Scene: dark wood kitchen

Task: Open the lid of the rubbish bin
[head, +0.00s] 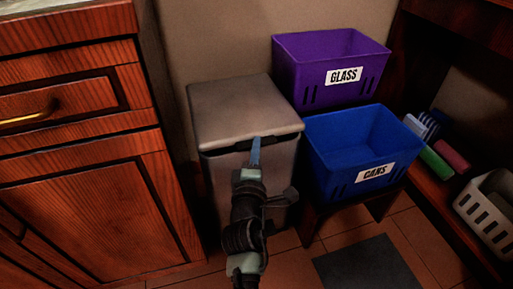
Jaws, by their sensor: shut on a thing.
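The rubbish bin (206,168) is a grey, boxy bin standing against the wall, right of the wooden cabinet. Its flat grey lid (235,105) looks down on the body, with a dark gap or handle strip (215,150) under its front edge. My gripper (255,146) reaches up from below, its blue fingertips at the middle of the lid's front edge. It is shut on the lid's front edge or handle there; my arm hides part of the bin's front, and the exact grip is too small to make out.
A purple GLASS crate (290,75) and a blue CANS crate (330,165) stand close on the right, the blue one on a low stand. The wooden cabinet (75,150) is close on the left. A shelf at far right holds a white basket (487,212).

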